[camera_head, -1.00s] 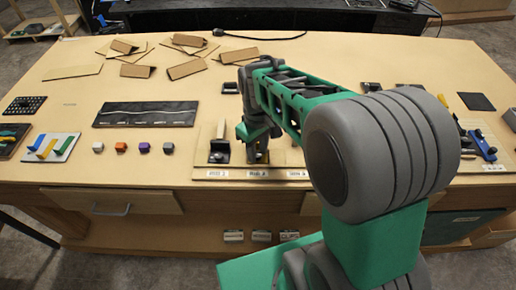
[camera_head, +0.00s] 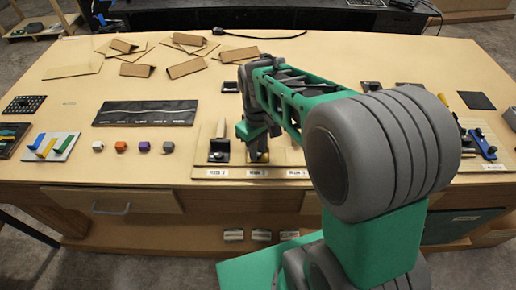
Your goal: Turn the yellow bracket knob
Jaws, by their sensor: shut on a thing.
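The yellow bracket knob (camera_head: 264,157) shows as a small yellow patch on a dark mount, on the light wooden panel (camera_head: 213,173) at the front middle of the table. My gripper (camera_head: 257,151) points down at it from above. It is shut on the knob. The fingers and my wrist hide most of the knob, so its exact angle is hard to tell. A second dark bracket (camera_head: 219,151) with an upright light post stands just left of my gripper, apart from it.
A white board (camera_head: 61,156) with colored strips and a black panel (camera_head: 145,113) lie farther left. Cardboard pieces (camera_head: 138,70) lie at the back. My arm hides the table's right middle.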

